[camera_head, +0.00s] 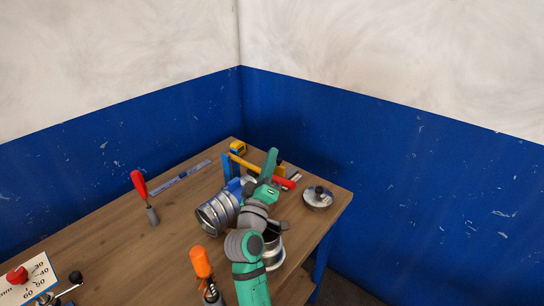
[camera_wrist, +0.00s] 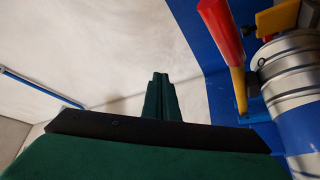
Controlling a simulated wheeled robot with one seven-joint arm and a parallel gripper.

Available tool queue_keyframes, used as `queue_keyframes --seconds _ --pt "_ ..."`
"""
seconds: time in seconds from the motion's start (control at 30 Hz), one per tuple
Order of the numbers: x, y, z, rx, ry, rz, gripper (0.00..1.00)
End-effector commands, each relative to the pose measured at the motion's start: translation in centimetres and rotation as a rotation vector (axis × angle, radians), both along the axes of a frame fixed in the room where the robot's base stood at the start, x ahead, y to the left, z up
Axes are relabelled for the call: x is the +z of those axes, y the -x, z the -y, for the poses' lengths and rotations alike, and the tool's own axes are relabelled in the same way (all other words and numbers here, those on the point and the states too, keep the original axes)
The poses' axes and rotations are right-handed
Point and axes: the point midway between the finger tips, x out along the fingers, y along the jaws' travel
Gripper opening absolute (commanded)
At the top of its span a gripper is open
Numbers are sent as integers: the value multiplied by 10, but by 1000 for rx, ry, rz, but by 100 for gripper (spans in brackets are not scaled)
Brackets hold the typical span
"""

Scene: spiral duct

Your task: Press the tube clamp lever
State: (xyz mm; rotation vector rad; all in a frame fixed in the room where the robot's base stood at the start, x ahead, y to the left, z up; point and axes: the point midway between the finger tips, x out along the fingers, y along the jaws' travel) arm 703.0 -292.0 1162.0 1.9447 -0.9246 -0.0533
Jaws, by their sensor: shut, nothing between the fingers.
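The tube clamp lever (camera_head: 284,184) has a red handle on a yellow arm. In the head view it lies past my gripper, which partly covers the clamp. In the wrist view the lever (camera_wrist: 222,35) stands at the upper right, beside the metal spiral duct (camera_wrist: 285,68). The duct (camera_head: 218,212) lies on the table in the head view, held at its far end by a blue clamp frame (camera_head: 228,168). My gripper (camera_head: 272,153) is green, shut and empty above the clamp. In the wrist view its closed fingers (camera_wrist: 160,95) are left of the lever, apart from it.
The wooden table (camera_head: 120,240) stands in a corner by blue-and-white walls. A round metal cap (camera_head: 318,198) lies right, a yellow tape measure (camera_head: 238,147) behind. A red-handled tool (camera_head: 140,185), a ruler (camera_head: 182,175) and an orange-handled tool (camera_head: 201,263) are left of my arm.

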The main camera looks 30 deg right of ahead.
Motion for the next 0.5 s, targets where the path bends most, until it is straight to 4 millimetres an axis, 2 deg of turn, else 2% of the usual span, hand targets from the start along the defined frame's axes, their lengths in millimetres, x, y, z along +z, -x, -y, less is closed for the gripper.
queue_keyframes --seconds 0.2,0.5 --pt "31 0 0 1 1 7 0" --pt "79 37 -17 3 1 6 0"
